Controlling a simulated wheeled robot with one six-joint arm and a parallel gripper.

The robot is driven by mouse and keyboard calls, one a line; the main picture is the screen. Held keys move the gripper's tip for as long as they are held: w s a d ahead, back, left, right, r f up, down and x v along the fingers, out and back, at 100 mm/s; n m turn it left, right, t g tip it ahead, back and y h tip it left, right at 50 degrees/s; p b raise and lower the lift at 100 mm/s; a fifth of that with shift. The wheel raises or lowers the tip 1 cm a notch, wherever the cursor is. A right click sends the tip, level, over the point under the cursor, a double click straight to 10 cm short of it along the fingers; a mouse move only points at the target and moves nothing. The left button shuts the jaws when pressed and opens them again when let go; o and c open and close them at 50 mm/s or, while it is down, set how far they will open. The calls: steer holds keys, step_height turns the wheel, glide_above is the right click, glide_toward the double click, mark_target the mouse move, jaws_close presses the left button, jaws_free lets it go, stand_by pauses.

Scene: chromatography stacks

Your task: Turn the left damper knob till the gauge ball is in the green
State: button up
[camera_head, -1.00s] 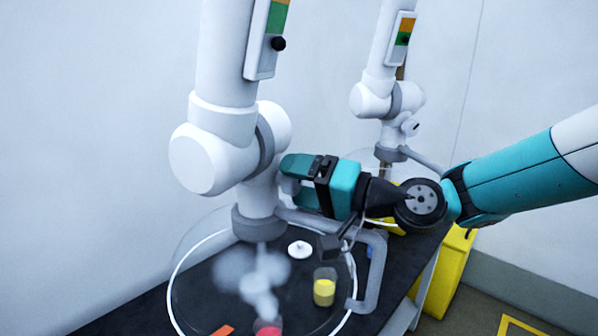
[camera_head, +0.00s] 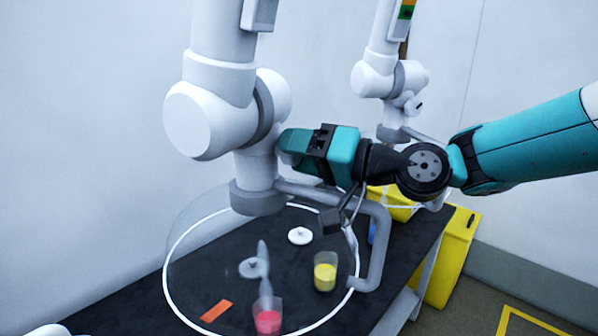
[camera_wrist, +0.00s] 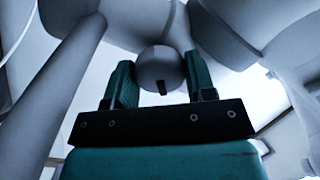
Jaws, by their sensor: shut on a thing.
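My gripper (camera_head: 284,147) is at the right side of the left arm joint (camera_head: 215,115), above the grey handle. In the wrist view the round grey knob (camera_wrist: 160,68) sits between my two green fingers, which are shut on it. A dark notch shows on the knob's lower part. In the head view my gripper hides the knob. Only the bottom end of the left gauge (camera_head: 259,13) shows at the top edge. Its colour bands and ball are out of view.
Under the clear hood (camera_head: 172,262) are a red cup (camera_head: 267,319) with a thin wisp of vapour, a yellow cup (camera_head: 325,275), a white disc (camera_head: 300,236) and an orange strip (camera_head: 215,311). A second white arm (camera_head: 372,80) stands behind. A yellow bin (camera_head: 455,255) is at right.

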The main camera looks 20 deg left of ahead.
steer(key=n+b, duration=0.2)
steer(key=b, duration=0.1)
steer(key=shift+f, duration=0.25)
steer(key=shift+r, duration=0.25)
steer(key=o, duration=0.9)
steer(key=shift+d, duration=0.1)
steer(key=d+b, duration=0.1)
steer(key=d, duration=0.4)
steer(key=s+d+b, duration=0.1)
steer(key=d+b, duration=0.1)
steer(key=d, duration=0.4)
steer(key=d+b, duration=0.2)
steer(key=d, duration=0.4)
steer(key=shift+s+d, duration=0.1)
steer(key=shift+s, duration=0.15)
